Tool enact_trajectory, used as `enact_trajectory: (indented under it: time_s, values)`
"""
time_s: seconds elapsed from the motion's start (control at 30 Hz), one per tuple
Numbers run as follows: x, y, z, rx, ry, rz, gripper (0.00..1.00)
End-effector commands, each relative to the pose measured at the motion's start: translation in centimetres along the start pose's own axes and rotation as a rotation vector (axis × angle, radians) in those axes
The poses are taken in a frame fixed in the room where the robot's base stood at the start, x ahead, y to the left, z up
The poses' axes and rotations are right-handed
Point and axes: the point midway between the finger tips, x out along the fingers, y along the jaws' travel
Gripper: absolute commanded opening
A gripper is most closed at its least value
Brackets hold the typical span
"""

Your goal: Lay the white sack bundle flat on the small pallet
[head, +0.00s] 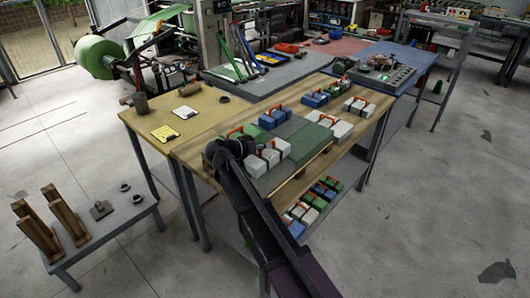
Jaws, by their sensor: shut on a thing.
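White sack bundles (278,147) with dark bands and orange tops sit close together beside the dark end of my arm, at the near part of the wooden table. One white bundle (254,166) is partly covered by my arm. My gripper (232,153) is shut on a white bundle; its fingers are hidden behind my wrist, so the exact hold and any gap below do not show. The small pallet (318,157) lies on the table under flat grey-green pieces (310,141); its wooden edge shows at the right.
Green (240,131), blue (271,119) and other white bundles (341,130) stand behind and right of the pallet. Several bundles (325,190) fill the shelf below. A yellow-topped table (195,115) adjoins at left; a low grey stand (110,222) is nearer. Open floor lies right.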

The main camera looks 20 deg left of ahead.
Motion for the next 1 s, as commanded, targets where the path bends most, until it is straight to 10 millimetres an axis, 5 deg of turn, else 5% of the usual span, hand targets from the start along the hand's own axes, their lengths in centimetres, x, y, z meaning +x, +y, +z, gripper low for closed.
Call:
enact_trajectory:
  time_s: [0.57,0.6,0.7,1.0]
  values:
    - [0.16,-0.46,0.58,0.0,0.001,-0.001,0.0]
    - [0.13,-0.4,0.51,0.0,0.001,-0.001,0.26]
    - [0.12,-0.39,0.49,0.0,0.001,-0.001,0.52]
    - [0.12,-0.39,0.49,0.0,0.001,-0.001,0.52]
